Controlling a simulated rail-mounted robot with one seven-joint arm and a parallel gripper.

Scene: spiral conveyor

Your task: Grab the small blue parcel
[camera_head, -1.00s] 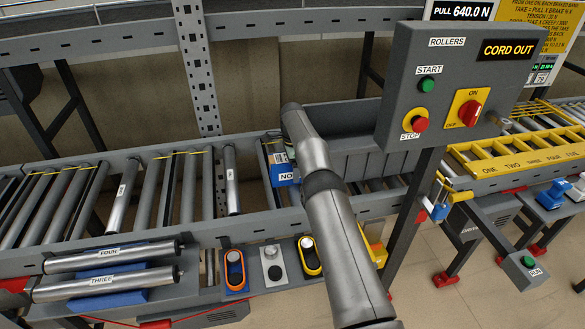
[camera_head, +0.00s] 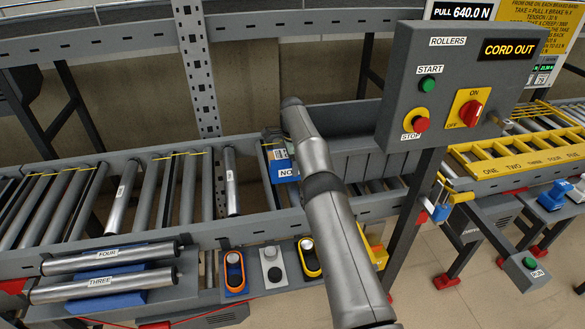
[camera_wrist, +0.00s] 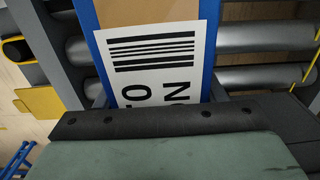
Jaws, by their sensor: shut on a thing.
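The small blue parcel (camera_head: 285,170) is by the roller conveyor, just left of my arm, with its label partly visible in the head view. In the wrist view the parcel (camera_wrist: 155,14) has blue edges, a brown face and a white label with a barcode and cropped lettering. My gripper (camera_wrist: 158,98) is shut on the parcel, with its dark fingers at the parcel's two sides. In the head view my arm hides most of the gripper and part of the parcel.
The roller conveyor (camera_head: 255,222) has a gap left of the parcel. A control box (camera_head: 455,90) reading CORD OUT stands close on the right. Loose rollers marked FOUR (camera_head: 110,257) and THREE (camera_head: 105,282) lie at front left. A yellow rack (camera_head: 520,155) stands farther right.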

